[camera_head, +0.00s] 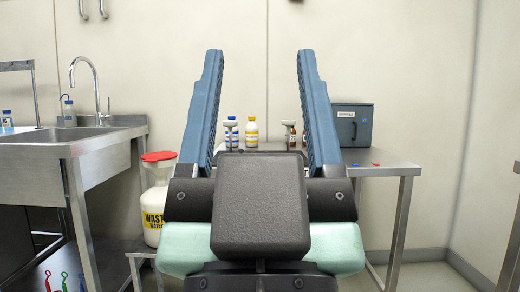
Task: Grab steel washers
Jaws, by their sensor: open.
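My gripper (260,55) fills the middle of the view, its two blue fingers pointing up and spread wide apart. Nothing is between the fingers. I cannot make out any steel washers. Behind the gripper is a steel table (384,170), partly hidden by the fingers and the dark gripper body. On its right part stands a dark grey box (353,127) with a small white label that is too small to read.
A steel sink (60,137) is at left. A white waste container (155,205) with a red lid stands beside it. Floor shows at right.

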